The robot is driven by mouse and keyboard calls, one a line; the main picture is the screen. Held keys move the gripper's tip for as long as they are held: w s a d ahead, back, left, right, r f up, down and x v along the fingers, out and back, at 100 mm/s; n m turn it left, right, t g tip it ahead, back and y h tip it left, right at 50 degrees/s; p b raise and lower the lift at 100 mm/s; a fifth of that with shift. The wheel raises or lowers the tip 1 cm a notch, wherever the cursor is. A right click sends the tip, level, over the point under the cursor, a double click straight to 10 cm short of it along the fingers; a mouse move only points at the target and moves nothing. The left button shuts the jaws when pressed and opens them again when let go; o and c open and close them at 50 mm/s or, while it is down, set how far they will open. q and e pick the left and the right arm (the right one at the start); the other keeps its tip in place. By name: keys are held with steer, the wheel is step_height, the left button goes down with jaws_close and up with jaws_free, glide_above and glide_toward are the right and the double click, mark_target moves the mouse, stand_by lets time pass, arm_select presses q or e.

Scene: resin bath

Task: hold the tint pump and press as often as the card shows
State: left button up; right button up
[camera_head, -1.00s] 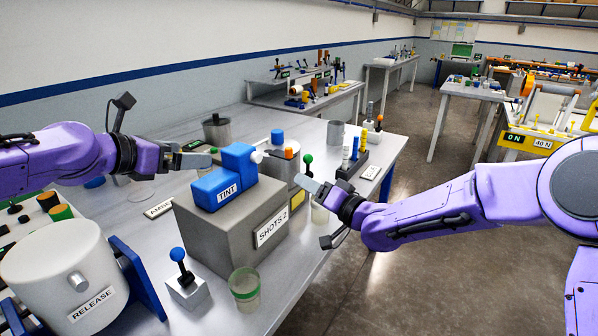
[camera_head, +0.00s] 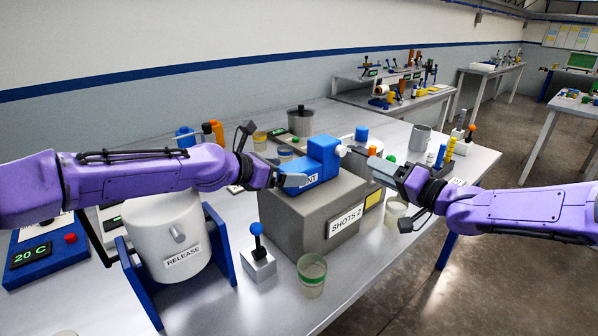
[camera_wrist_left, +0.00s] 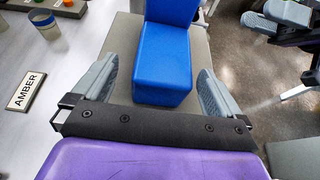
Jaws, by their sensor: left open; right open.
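The blue tint pump (camera_head: 322,155) sits on a grey block (camera_head: 290,215), with a white knob (camera_head: 340,151) on its right side. The card (camera_head: 346,220) on the block's front reads "SHOTS 2". My left gripper (camera_head: 294,180) is open at the pump's left end and partly covers its "TINT" label. In the left wrist view, the blue pump body (camera_wrist_left: 162,65) lies between the two spread fingers, with a gap on each side. My right gripper (camera_head: 385,170) is open and empty, to the right of the pump and apart from the knob.
A white drum (camera_head: 170,235) marked "RELEASE" stands at the left in a blue frame. A blue-knobbed lever (camera_head: 257,255) and a green-rimmed cup (camera_head: 312,275) stand before the block. A grey pot (camera_head: 300,121) is behind. An "AMBER" plate (camera_wrist_left: 27,91) lies left in the wrist view.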

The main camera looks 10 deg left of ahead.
mark_target(298, 171)
arm_select(q)
steer(key=x, duration=0.4)
steer(key=shift+d, duration=0.4)
steer(key=shift+w+f, duration=0.15)
steer(key=shift+w, duration=0.1)
arm_select(e)
steer(key=shift+s+d, duration=0.1)
arm_select(q)
steer(key=c, duration=1.3)
arm_select(e)
jaws_close()
